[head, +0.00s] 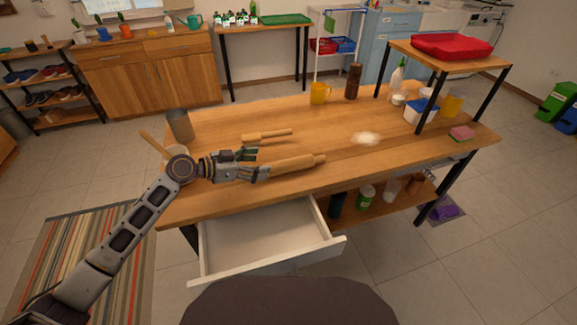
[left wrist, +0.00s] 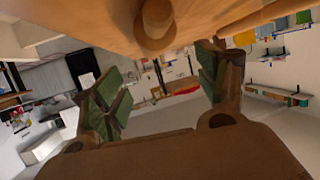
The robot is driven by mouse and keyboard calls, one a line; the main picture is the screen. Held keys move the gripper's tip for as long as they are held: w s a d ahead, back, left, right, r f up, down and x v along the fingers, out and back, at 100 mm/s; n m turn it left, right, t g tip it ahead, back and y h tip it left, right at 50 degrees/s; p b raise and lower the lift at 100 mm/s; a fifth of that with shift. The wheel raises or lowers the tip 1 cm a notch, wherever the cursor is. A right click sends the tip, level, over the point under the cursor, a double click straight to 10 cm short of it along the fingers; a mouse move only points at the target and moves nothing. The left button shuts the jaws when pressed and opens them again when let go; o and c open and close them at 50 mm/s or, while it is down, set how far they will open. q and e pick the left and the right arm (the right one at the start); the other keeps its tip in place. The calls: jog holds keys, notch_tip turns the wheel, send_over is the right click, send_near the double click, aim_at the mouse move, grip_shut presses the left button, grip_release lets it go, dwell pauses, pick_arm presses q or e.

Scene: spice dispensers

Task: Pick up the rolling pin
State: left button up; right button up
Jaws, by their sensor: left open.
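A wooden rolling pin (head: 292,163) lies on the wooden table, with one handle pointing right and its left end partly hidden by my left gripper. My left gripper (head: 256,165) is open at the left end of the pin. In the left wrist view the rolling pin's round end (left wrist: 155,28) shows at the top, between the two spread green-padded fingers (left wrist: 160,85). I cannot tell whether the fingers touch it. A thinner wooden roller-like piece (head: 267,135) lies behind it on the table. My right gripper is not in view.
A grey cylinder (head: 179,125) and a pale bowl holding a wooden utensil stand near my left wrist. A white drawer (head: 262,245) is open at the table front. A pale powder pile (head: 366,139), a yellow mug (head: 319,93) and a brown bottle (head: 353,82) are farther right and back.

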aim_at(279, 163)
pick_arm(q)
jog(key=x, duration=0.4)
jog(key=shift+d, duration=0.1)
jog(key=shift+w, duration=0.1)
jog(key=shift+s+x, duration=0.2)
jog(key=shift+x, duration=2.45)
jog(key=shift+f, duration=0.2)
jog(key=shift+s, duration=0.1)
jog(key=c, duration=1.4)
